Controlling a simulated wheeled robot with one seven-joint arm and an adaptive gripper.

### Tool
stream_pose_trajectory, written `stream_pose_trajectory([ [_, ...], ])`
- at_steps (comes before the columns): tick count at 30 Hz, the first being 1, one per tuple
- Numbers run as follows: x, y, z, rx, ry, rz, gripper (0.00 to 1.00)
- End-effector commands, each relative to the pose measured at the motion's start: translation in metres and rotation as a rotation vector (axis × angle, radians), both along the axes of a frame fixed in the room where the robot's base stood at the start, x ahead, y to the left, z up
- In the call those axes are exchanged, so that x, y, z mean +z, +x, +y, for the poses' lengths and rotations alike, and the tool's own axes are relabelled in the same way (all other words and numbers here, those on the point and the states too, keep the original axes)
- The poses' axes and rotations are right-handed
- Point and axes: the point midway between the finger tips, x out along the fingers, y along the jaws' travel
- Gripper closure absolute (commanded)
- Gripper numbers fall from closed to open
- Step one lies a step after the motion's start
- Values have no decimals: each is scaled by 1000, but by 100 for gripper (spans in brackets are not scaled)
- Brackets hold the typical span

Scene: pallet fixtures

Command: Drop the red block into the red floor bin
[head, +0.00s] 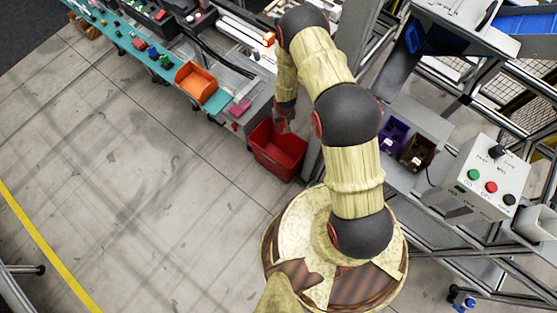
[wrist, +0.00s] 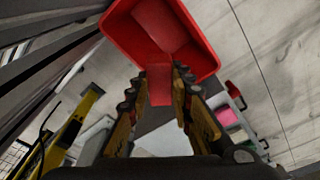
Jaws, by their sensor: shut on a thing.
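The red floor bin (head: 278,158) stands on the floor beside the bench in the head view, open at the top. In the wrist view the bin (wrist: 205,58) lies beyond my fingertips. My gripper (wrist: 156,82) is shut on the red block (wrist: 159,88), which sits between the two fingers and shows against the bin's opening. In the head view my gripper (head: 283,118) hangs down over the bin's back part. The block is hard to tell from the red bin there, and its height above the bin is unclear.
A teal bench (head: 128,42) with an orange tray (head: 196,82) stands left of the bin. A grey shelf with a purple bin (head: 392,136) and a brown bin (head: 416,153) is at the right, near a control box (head: 480,180). The floor at left is clear.

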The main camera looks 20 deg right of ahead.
Motion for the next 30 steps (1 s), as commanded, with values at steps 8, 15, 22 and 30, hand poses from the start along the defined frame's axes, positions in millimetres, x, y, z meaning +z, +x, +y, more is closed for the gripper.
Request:
stream_pose_trajectory([
  [8,-90,14,-6,-44,2,2,100],
  [15,-141,27,-11,-90,2,1,100],
  [22,-166,34,-14,-118,1,-1,100],
  [30,-204,33,-14,-123,0,2,100],
])
